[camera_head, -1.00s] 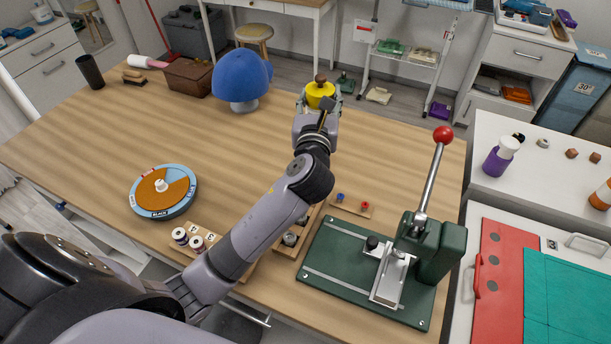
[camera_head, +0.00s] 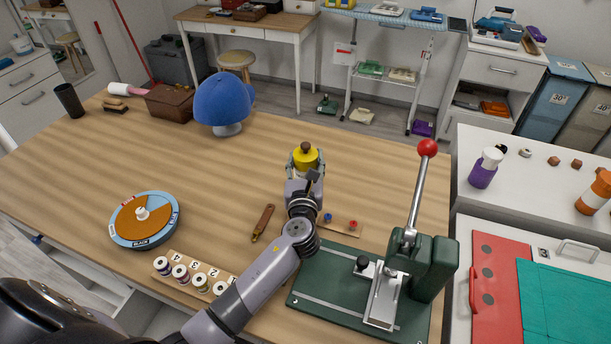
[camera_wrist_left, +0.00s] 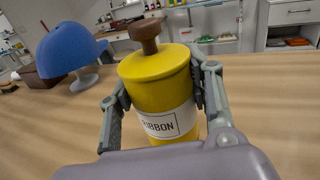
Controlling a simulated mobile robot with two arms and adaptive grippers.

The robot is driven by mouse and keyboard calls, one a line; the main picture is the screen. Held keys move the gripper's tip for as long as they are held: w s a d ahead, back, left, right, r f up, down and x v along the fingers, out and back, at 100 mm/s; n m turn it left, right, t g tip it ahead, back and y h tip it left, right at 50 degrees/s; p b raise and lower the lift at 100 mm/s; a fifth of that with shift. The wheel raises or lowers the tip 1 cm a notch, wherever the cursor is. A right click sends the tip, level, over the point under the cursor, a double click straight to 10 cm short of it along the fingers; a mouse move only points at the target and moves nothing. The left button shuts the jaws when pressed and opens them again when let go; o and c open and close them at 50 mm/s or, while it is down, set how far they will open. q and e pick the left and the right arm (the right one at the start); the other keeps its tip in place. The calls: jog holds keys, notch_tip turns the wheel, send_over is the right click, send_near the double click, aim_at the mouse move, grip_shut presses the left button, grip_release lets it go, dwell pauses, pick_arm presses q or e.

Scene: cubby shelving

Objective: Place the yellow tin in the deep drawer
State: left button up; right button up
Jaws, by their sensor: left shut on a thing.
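The yellow tin (camera_head: 306,157) has a brown knob on its lid and is held at the end of my left arm over the wooden table. In the left wrist view the tin (camera_wrist_left: 158,88) stands upright with a white label reading "RIBBON". My left gripper (camera_head: 305,165) is shut on it, one finger on each side; the gripper also frames it in the wrist view (camera_wrist_left: 160,105). Whether the tin touches the table is hard to tell. I cannot identify the deep drawer with certainty. My right gripper is not in view.
On the table (camera_head: 120,165) are a blue cap on a stand (camera_head: 222,102), a round dial (camera_head: 145,219), numbered spools (camera_head: 190,277), a brown-handled tool (camera_head: 262,222) and a green press (camera_head: 375,285) with a raised lever. A white drawer cabinet (camera_head: 497,72) stands at the back right.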

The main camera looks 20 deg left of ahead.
pick_arm(q)
jog(key=shift+f+b, duration=0.45)
jog(key=shift+f, duration=1.65)
jog(key=shift+f, duration=0.1)
jog(key=o, duration=1.2)
jog(key=shift+c, duration=0.2)
